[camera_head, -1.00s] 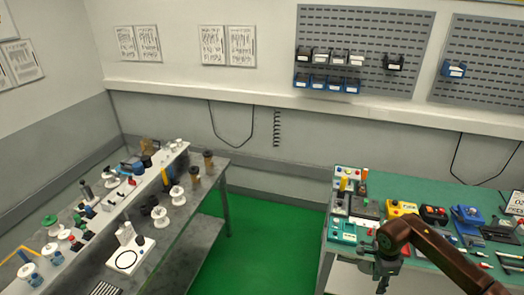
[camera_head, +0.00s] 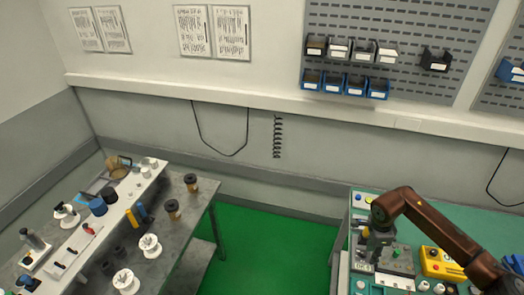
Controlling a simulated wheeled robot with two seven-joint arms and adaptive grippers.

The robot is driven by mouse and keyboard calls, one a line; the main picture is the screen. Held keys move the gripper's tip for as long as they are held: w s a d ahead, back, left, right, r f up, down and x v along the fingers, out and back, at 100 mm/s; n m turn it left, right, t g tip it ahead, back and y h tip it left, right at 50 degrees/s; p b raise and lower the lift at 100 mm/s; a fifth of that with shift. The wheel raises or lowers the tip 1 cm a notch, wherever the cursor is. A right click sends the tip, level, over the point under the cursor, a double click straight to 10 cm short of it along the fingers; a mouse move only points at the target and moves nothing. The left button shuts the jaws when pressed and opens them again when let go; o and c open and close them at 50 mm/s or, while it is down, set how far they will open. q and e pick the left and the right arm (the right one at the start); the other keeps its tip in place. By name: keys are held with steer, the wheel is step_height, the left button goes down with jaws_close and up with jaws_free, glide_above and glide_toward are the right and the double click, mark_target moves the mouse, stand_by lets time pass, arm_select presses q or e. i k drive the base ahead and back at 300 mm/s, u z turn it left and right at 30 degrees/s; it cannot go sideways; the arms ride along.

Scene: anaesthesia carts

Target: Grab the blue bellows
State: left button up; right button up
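I cannot make out the blue bellows for certain. A dark blue ribbed-looking cylinder (camera_head: 96,205) stands on the raised shelf of the left bench and may be it. A smaller blue upright piece (camera_head: 143,211) stands to its right beside a yellow one. My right gripper (camera_head: 370,258) points down over the left end of the green-topped bench, far from both blue things. It is small and dark here, and its fingers cannot be told apart. My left gripper is not in view.
The left bench (camera_head: 180,232) holds white spools, brown-and-black cups and small tools. The green-topped bench (camera_head: 460,218) carries a yellow box (camera_head: 440,264) and small parts. Green floor (camera_head: 258,250) lies clear between the benches. Blue and black bins hang on the wall panel.

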mark_target(97, 206)
steer(key=i, duration=2.3)
steer(key=u, duration=3.8)
steer(key=i, duration=0.5)
steer(key=z, duration=0.05)
